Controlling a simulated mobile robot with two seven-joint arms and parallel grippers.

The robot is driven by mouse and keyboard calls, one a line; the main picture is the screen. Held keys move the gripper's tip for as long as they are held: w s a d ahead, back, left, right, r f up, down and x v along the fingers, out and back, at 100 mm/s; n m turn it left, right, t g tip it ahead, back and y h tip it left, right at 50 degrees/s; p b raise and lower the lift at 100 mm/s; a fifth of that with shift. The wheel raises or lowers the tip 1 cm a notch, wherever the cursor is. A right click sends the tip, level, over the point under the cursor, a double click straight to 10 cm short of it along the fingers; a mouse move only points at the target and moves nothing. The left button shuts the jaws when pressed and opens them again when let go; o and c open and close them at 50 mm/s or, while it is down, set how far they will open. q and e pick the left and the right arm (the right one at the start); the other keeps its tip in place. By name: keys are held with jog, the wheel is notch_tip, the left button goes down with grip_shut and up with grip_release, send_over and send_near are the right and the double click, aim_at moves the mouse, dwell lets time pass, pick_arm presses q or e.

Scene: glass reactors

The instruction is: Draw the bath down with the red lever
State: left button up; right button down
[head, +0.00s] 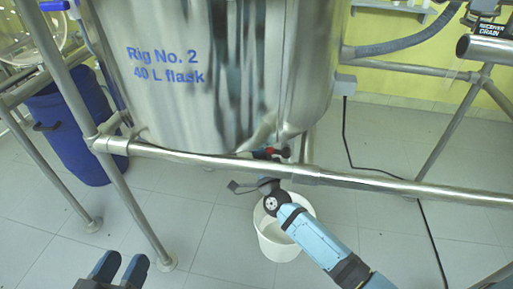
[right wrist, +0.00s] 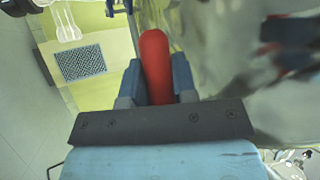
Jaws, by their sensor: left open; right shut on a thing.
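The bath is a shiny steel vessel (head: 225,60) marked "Rig No. 2 40 L flask" in the head view. A small red part (head: 268,151) shows under it, just above the front rail. In the right wrist view the red lever (right wrist: 155,62) stands between the two blue fingers of my right gripper (right wrist: 156,80), which is shut on it. In the head view my right arm reaches in from the lower right, over a white bucket; its fingertips are not clear there. My left gripper (head: 119,268) is open and empty at the lower left.
A steel rail (head: 390,184) crosses in front of the bath, with posts at left and right. The white bucket (head: 287,242) stands on the floor below. A blue bin (head: 75,135) stands at the left. A pipe by a "Receiver drain" label (head: 487,29) is at upper right.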

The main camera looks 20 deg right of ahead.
jog(key=shift+r, duration=0.15)
jog(key=c, duration=0.9)
grip_release()
pick_arm(q)
notch_tip(320, 180, up, 4)
jog(key=shift+a+f+t+p, duration=0.1)
jog(key=shift+f+t+p, duration=0.15)
jog(key=shift+t+p, duration=0.65)
pick_arm(e)
jog(key=v, duration=1.2)
pick_arm(q)
jog(key=shift+f+g, duration=0.25)
jog(key=shift+g, duration=0.05)
pick_arm(e)
jog(key=shift+w, duration=0.1)
